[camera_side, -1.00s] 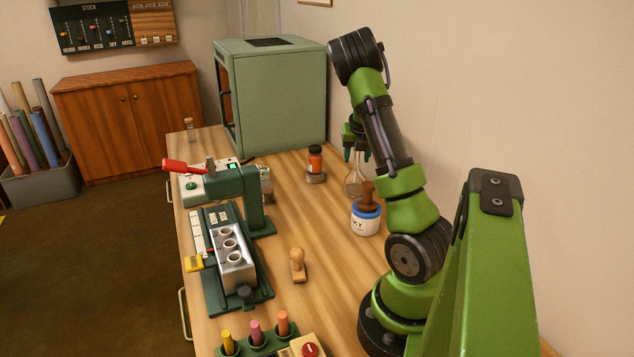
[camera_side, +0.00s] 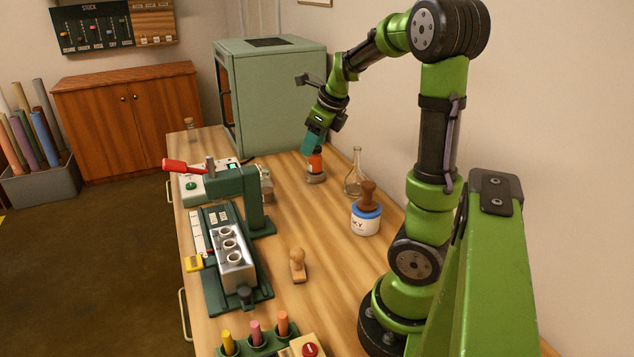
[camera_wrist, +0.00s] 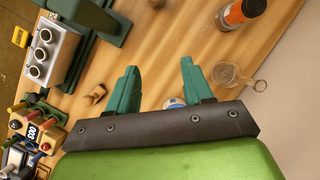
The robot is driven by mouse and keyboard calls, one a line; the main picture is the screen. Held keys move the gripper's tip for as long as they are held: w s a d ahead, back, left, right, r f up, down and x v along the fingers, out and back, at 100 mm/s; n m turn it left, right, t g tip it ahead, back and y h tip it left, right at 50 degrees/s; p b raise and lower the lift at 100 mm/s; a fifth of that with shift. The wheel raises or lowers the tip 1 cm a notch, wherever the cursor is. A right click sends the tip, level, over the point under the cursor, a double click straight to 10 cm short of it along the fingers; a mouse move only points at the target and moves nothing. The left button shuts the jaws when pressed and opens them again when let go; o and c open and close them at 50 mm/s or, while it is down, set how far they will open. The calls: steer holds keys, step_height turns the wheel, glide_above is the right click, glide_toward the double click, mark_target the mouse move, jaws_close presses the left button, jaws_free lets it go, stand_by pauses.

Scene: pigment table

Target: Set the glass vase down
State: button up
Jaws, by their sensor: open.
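The glass vase (camera_side: 355,185), a clear flask with a narrow neck, stands upright on the wooden table near the wall, behind the blue-and-white jar. It also shows in the wrist view (camera_wrist: 226,75), right of my fingers and apart from them. My gripper (camera_side: 313,142) is open and empty. In the side view its green fingers overlap the top of the orange bottle (camera_side: 315,162), left of the vase. In the wrist view (camera_wrist: 160,66) that bottle (camera_wrist: 236,14) lies outside the fingers, at the upper right.
The blue-and-white jar (camera_side: 365,222) with a brown-handled stamp stands in front of the vase. A wooden stamp (camera_side: 298,266), a green press (camera_side: 255,200) and a metal block with holes (camera_side: 233,262) are nearer. A green cabinet (camera_side: 275,95) stands behind. The mid-table is fairly clear.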

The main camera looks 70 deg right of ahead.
steer(key=s+a+r+n+t+y, duration=0.1)
steer(key=s+a+r+n, duration=0.1)
steer(key=a+n, duration=1.3)
steer(key=s+a+r+n+t+y, duration=0.1)
steer(key=s+a+n+y, duration=0.1)
steer(key=a+n, duration=1.3)
steer(key=n, duration=0.2)
steer(key=shift+s+r+n+t, duration=0.3)
steer(key=shift+s+r, duration=0.1)
